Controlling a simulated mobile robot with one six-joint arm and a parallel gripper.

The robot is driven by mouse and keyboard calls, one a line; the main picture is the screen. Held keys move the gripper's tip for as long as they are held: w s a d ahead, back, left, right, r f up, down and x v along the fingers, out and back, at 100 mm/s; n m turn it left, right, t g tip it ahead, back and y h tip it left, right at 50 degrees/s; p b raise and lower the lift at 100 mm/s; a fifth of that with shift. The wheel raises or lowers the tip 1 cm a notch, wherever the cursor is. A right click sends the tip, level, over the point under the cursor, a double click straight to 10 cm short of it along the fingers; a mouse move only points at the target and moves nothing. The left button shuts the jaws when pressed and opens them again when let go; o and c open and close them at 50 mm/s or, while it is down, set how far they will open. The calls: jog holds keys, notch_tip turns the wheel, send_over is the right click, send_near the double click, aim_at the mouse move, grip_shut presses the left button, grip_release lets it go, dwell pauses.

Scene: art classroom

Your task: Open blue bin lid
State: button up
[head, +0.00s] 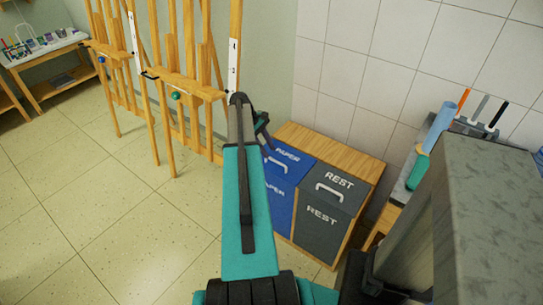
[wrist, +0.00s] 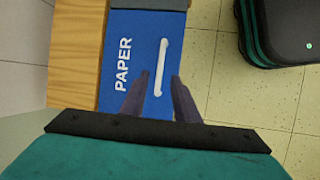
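The blue bin's lid (head: 292,170), marked PAPER, is in the middle of the head view, partly hidden behind my arm; it looks closed. In the wrist view the blue lid (wrist: 131,42) shows with a white bar handle (wrist: 161,68) on it. My gripper (wrist: 159,76) is open over the lid. Its two dark fingers are apart, with the lower part of the handle between them in the picture. I cannot tell how far above the handle they are. Nothing is held.
A grey REST bin (head: 326,193) adjoins the blue one in the same wooden cabinet (head: 335,149). Wooden easels (head: 173,85) stand to the left. A tiled wall is behind. A grey-topped unit (head: 495,190) is at the right. The floor (head: 110,215) at the left is clear.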

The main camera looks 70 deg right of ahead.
jog(key=shift+x, duration=2.25)
grip_shut()
